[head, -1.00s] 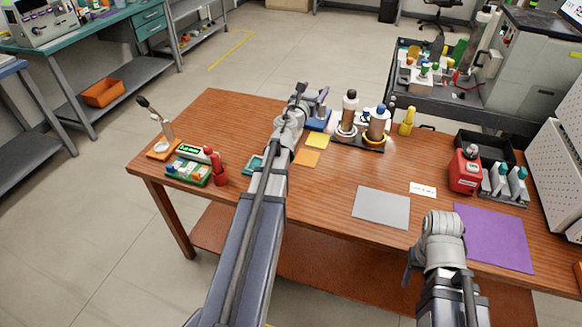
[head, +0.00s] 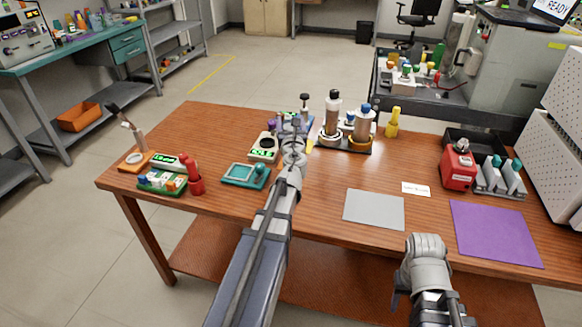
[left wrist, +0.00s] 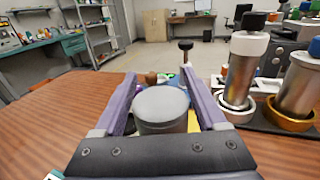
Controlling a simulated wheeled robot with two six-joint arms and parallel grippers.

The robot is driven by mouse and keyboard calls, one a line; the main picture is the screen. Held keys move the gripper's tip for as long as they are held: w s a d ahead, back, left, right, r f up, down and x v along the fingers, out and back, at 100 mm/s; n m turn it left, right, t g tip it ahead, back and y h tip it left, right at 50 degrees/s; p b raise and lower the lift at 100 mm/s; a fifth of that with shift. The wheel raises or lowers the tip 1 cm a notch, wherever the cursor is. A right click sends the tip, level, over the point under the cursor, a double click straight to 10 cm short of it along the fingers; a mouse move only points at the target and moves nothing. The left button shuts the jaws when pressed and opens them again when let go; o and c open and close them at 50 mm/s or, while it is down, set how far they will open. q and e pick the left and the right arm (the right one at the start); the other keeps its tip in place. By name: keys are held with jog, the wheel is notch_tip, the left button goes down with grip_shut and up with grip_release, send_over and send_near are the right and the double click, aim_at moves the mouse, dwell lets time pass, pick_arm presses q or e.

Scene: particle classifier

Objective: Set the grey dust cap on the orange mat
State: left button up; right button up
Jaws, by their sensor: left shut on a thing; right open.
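My left gripper (head: 288,124) is over the table's middle and is shut on the grey dust cap (left wrist: 161,106). The left wrist view shows the round grey cap between the two purple fingers. In the head view the cap is hidden by my gripper and arm. The orange mat is also hidden there behind my left arm; a sliver of the yellow mat (head: 311,143) shows beside the gripper. My right gripper (head: 404,287) is at the table's front edge, open and away from the cap; its fingers are mostly hidden.
Two bottles (head: 331,115) stand in a dark holder (head: 347,144) just right of my left gripper. A small scale (head: 263,146) and a teal tray (head: 241,174) lie to its left. A grey mat (head: 374,209) and purple mat (head: 495,233) lie clear at the right.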

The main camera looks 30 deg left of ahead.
pick_arm(q)
jog(key=shift+f+b, duration=5.05)
jog(key=shift+r, duration=0.1)
jog(key=shift+f, duration=0.25)
jog(key=shift+s+d+f+b, duration=0.1)
jog(key=shift+s+b, duration=0.05)
jog(key=shift+b, duration=0.3)
